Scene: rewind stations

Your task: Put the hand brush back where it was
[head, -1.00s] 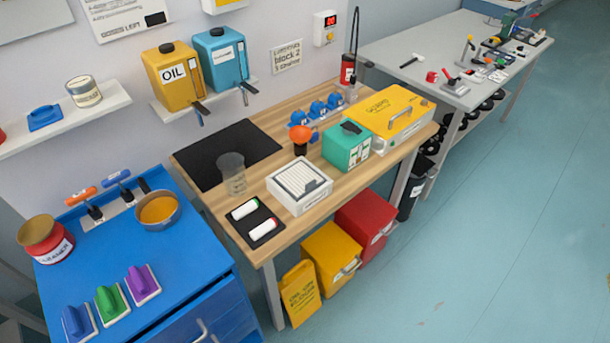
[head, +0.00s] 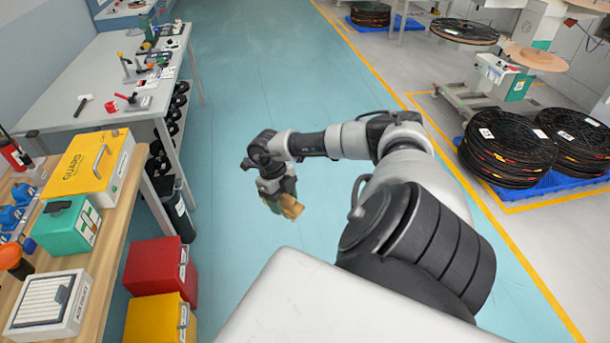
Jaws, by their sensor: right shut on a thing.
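My right gripper (head: 275,190) hangs over the open teal floor in the head view, to the right of the workbenches. It is shut on a small tan thing with a bit of green beside it, which I take to be the hand brush (head: 291,209). The brush is mostly hidden by the gripper and too small to show its bristles. It is held in the air, apart from any surface. My left gripper is out of view.
The wooden bench (head: 112,232) at left carries a yellow case (head: 85,165), a green box (head: 66,226) and a white filter box (head: 48,303). Red (head: 160,266) and yellow (head: 158,318) bins stand below. A grey table (head: 75,90) lies beyond. Cable reels (head: 507,145) stand at right. The aisle between is clear.

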